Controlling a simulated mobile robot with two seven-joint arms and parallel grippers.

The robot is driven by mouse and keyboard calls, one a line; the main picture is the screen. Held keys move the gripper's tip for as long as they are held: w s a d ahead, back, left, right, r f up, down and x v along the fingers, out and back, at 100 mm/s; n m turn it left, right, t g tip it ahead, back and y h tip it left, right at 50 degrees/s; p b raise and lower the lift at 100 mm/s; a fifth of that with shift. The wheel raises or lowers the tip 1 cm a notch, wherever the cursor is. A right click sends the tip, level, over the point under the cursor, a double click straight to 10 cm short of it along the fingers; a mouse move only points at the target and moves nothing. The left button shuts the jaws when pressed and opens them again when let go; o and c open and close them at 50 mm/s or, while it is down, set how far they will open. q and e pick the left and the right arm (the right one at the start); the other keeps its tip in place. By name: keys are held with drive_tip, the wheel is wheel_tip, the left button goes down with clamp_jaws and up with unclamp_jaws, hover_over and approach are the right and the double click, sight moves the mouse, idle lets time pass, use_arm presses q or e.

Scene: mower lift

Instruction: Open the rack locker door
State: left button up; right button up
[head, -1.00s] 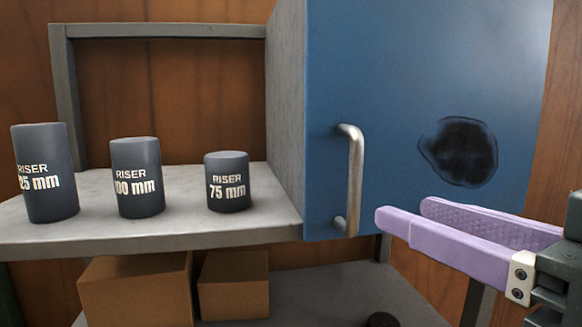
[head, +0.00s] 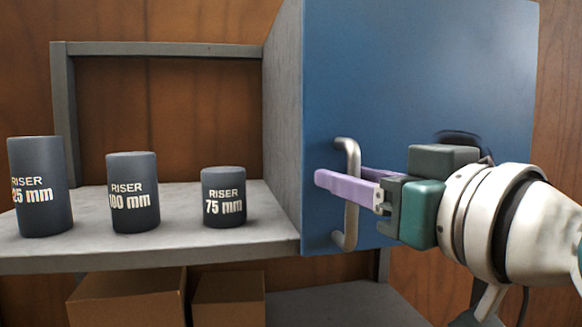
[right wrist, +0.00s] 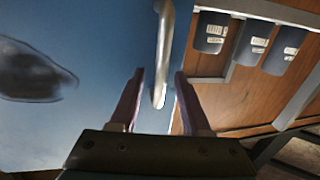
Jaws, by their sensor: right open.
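The blue locker door (head: 420,80) is shut on the grey locker, and its left edge meets the grey side wall. Its upright metal handle (head: 351,228) is near the lower left of the door. My right gripper (head: 340,177) is open with its purple fingers at the handle; the near finger crosses in front of the bar. In the right wrist view the handle (right wrist: 163,45) stands between the two open fingertips (right wrist: 159,72), with gaps showing. The far fingertip is partly hidden in the head view. My left gripper is out of view.
Dark riser cylinders marked 75 mm (head: 223,197), 100 mm (head: 133,193) and one partly cut-off label (head: 38,187) stand on the grey shelf (head: 170,250), left of the locker. Cardboard boxes (head: 130,297) sit below. A dark smudge (right wrist: 30,75) marks the door.

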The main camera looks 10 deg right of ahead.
drive_tip(key=shift+w, duration=0.15)
drive_tip(key=shift+c, duration=0.2)
clamp_jaws()
idle(1.2)
